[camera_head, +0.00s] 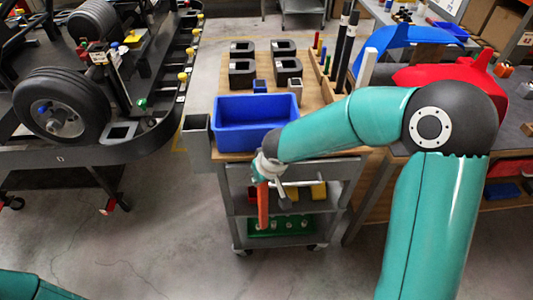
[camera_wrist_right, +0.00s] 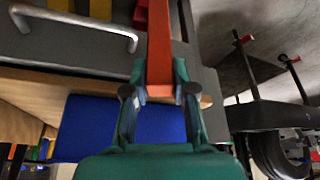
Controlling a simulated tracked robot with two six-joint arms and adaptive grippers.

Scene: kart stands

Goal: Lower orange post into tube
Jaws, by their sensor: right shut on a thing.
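The orange post (camera_head: 263,205) hangs nearly upright from my right gripper (camera_head: 266,172), in front of the cart's near side. Its lower end is free in the air. In the right wrist view the orange post (camera_wrist_right: 159,50) sits between the two fingers of my right gripper (camera_wrist_right: 159,95), which is shut on it. The grey square tube (camera_head: 198,150), open at the top, is fixed at the cart's left front corner. The post is to the right of the tube and apart from it. My left gripper is out of view.
A blue bin (camera_head: 245,140) stands on the cart top beside the tube. Black blocks (camera_head: 242,72) stand behind it. The cart handle (camera_head: 300,184) is close to the post. A kart frame with a wheel (camera_head: 62,115) stands at the left. Floor in front is clear.

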